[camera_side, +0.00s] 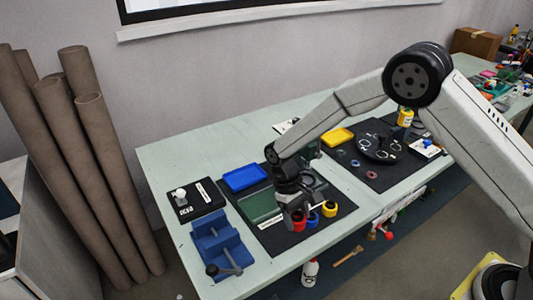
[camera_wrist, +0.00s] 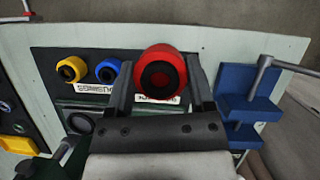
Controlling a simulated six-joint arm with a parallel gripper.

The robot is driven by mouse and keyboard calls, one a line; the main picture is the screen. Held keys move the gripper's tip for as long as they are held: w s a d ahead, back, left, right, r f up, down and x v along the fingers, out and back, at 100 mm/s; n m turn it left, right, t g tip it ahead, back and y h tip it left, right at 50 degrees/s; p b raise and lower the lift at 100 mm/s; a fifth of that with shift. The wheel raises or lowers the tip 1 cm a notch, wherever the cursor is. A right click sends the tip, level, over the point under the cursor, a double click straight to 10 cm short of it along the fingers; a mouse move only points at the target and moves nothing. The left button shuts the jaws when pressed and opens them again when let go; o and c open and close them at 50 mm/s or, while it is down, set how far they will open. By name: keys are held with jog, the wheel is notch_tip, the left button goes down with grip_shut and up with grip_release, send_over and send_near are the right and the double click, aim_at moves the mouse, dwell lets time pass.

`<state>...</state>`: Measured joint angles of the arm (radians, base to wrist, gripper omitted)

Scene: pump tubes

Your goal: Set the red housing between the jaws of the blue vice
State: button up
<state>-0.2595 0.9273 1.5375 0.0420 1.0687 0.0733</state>
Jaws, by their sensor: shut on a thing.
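The red housing (camera_wrist: 160,70) is a round ring-shaped part, held between the two fingers of my gripper (camera_wrist: 160,85) in the wrist view. In the side view the red housing (camera_side: 298,220) shows at the tip of my gripper (camera_side: 294,207), over the front part of the black mat. I cannot tell how far it is above the mat. The blue vice (camera_side: 220,245) stands to the left of my gripper, at the front left of the bench. The vice also shows at the right of the wrist view (camera_wrist: 247,95), apart from the housing.
A blue housing (camera_side: 312,219) and a yellow housing (camera_side: 329,209) stand close to the right of the red one. A blue tray (camera_side: 245,178) and a yellow tray (camera_side: 337,137) lie farther back. A vice handle (camera_side: 227,265) sticks out at the front.

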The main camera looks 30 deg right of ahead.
jog(key=w+a+n+t, duration=0.4)
jog(key=w+a+n, duration=0.3)
jog(key=n, duration=1)
jog(key=w+a+n+t, duration=0.5)
jog(key=w+a+n, duration=0.1)
jog(key=n, duration=1.1)
jog(key=shift+w+a+r+y, duration=0.15)
jog(key=shift+w+a+y, duration=0.25)
jog(key=shift+w, duration=0.05)
jog(key=shift+f, duration=5.05)
jog(key=shift+f, duration=0.1)
jog(key=o, duration=1.3)
